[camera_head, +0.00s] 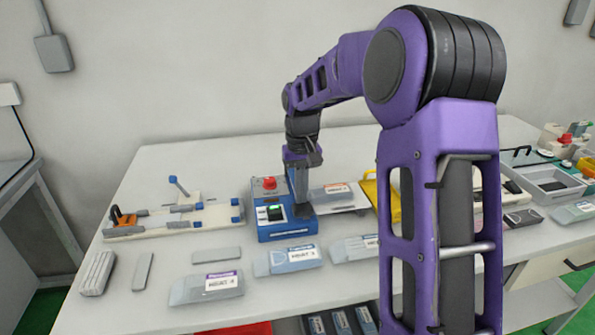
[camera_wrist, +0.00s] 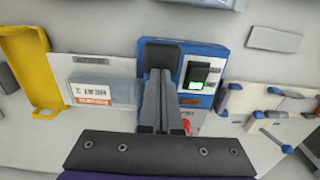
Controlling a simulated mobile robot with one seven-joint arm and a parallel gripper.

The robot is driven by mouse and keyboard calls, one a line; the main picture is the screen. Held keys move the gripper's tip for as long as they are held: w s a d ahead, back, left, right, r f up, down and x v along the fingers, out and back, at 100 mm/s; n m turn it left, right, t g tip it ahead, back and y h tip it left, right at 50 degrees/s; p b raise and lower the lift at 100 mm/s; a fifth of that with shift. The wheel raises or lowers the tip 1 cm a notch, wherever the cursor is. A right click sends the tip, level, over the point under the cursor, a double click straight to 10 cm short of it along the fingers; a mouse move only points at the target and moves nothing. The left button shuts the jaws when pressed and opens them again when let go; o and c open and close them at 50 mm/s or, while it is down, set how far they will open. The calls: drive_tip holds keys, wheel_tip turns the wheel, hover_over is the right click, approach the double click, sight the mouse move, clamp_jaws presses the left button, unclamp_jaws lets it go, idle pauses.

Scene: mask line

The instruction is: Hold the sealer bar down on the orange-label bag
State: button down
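The sealer is a blue machine (camera_head: 283,229) with a lit green switch and a red knob; it also shows in the wrist view (camera_wrist: 207,62). Its dark sealer bar (camera_wrist: 160,50) lies along one side, partly hidden by my fingers. The orange-label bag (camera_head: 331,193) is grey and lies flat on a white plate, one end at the bar side of the sealer. Its label also shows in the wrist view (camera_wrist: 94,94). My gripper (camera_head: 301,203) points down at the bar with its fingers (camera_wrist: 160,75) together, nothing visible between them. Whether the fingertips touch the bar is not clear.
A yellow bracket (camera_wrist: 28,70) stands beyond the plate. Several grey bags, including a purple-label bag (camera_head: 207,287), lie along the front of the table (camera_head: 140,300). A white fixture with blue knobs (camera_head: 170,219) is left of the sealer.

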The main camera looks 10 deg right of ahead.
wheel_tip(320, 180, up, 9)
drive_tip(key=w+p, duration=0.1)
drive_tip(key=p, duration=0.7)
drive_tip(key=shift+w, duration=0.2)
drive_tip(key=shift+r, duration=0.15)
wheel_tip(320, 180, up, 5)
drive_tip(key=shift+f+p, duration=0.1)
drive_tip(key=shift+p, duration=0.4)
idle(0.4)
